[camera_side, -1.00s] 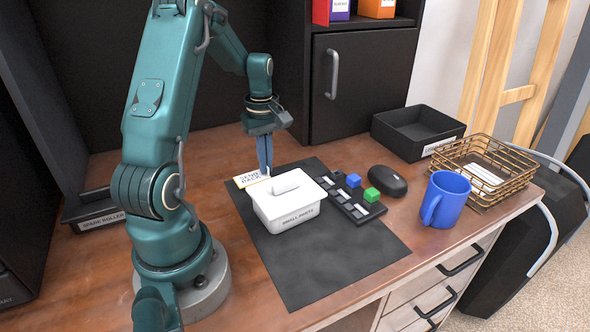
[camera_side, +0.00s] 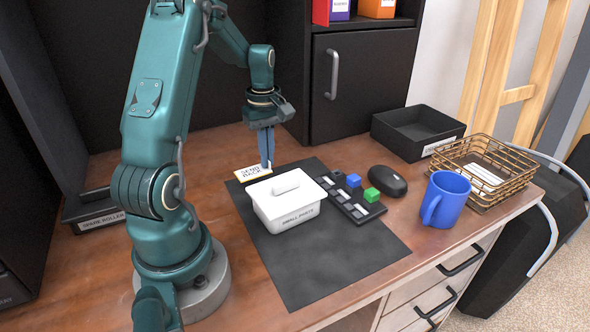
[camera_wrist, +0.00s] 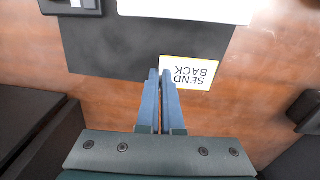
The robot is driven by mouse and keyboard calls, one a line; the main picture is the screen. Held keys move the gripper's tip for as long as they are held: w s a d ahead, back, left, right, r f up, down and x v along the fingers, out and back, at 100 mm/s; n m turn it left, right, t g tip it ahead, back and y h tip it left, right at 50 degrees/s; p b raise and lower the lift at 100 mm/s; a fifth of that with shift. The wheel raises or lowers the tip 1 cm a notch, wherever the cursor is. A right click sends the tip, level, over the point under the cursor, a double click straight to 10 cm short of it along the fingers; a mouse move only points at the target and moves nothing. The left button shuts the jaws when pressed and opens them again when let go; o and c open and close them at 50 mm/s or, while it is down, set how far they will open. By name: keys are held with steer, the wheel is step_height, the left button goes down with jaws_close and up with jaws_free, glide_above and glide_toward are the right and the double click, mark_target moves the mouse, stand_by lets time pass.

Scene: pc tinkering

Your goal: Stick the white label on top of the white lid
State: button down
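The white label (camera_side: 252,173), printed SEND BACK with a yellow border, is at the back left corner of the dark mat. It also shows in the wrist view (camera_wrist: 195,72), upside down. My gripper (camera_side: 267,166) points down at the label's right end. In the wrist view its blue fingertips (camera_wrist: 160,73) are close together at the label's edge and appear shut on it; the contact is partly hidden. The label looks slightly raised. The white lid (camera_side: 298,194), with a raised handle, sits on the white small-parts box (camera_side: 290,222) on the mat.
A black strip of switches (camera_side: 352,206) with blue and green blocks lies right of the box. A black mouse (camera_side: 387,181), a blue mug (camera_side: 446,199), a wire basket (camera_side: 484,170) and a black tray (camera_side: 416,132) stand farther right. The mat's front (camera_side: 330,265) is clear.

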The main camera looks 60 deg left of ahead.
steer(key=shift+r, duration=2.5)
steer(key=shift+s+d+r+n, duration=0.15)
steer(key=shift+s+d+n, duration=0.1)
steer(key=shift+d+n, duration=0.25)
steer(key=w+d+r, duration=0.1)
steer(key=d+r, duration=0.2)
steer(key=d, duration=0.4)
steer(key=w+d+r, duration=0.2)
steer(key=d+r, duration=0.2)
steer(key=d, duration=0.3)
steer(key=shift+w+m, duration=0.25)
steer(key=shift+m, duration=0.05)
steer(key=shift+a, duration=0.1)
